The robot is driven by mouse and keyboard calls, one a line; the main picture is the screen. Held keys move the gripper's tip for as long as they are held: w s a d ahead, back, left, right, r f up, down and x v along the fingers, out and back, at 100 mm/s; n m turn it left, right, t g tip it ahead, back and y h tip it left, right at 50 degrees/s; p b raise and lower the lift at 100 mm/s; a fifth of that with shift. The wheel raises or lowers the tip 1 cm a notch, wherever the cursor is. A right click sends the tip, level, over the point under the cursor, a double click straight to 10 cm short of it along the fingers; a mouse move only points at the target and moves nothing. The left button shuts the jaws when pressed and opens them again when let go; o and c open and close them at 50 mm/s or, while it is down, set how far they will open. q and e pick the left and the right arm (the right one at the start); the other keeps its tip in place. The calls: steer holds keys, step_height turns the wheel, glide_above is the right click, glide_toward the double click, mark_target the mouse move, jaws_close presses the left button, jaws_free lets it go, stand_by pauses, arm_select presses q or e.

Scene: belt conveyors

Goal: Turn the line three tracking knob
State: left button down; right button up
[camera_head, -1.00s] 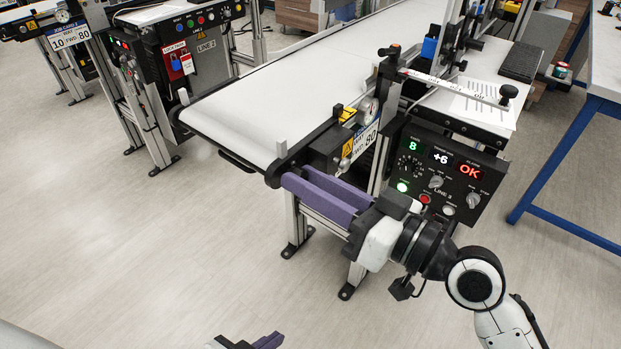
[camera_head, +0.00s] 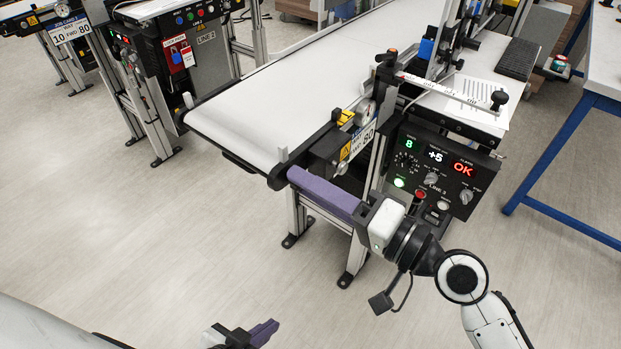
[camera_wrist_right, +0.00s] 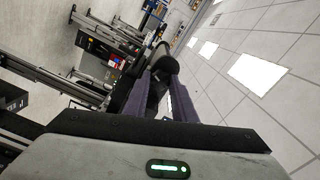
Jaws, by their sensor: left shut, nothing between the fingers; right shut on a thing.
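The line 3 control panel (camera_head: 437,175) shows a green 8, a white +5 and a red OK, with small knobs and buttons below. My right gripper (camera_head: 294,176) reaches the near corner of the line 3 conveyor (camera_head: 300,90), away from the panel face. Its purple fingers are shut on a black knob (camera_wrist_right: 165,63), seen between them in the right wrist view; in the head view the fingers mostly hide it. My left gripper (camera_head: 266,332) is shut and empty, low in the head view over the floor, apart from everything.
A ruler arm (camera_head: 450,90) and paper lie above the panel. The line 2 conveyor stands at the upper left, a blue-legged table (camera_head: 590,110) at right. Floor between is clear.

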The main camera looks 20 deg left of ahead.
steer(key=shift+m, duration=0.6)
steer(key=o, duration=1)
steer(key=shift+o, duration=0.2)
steer(key=b+v, duration=0.2)
steer(key=v, duration=0.8)
steer(key=shift+d, duration=0.2)
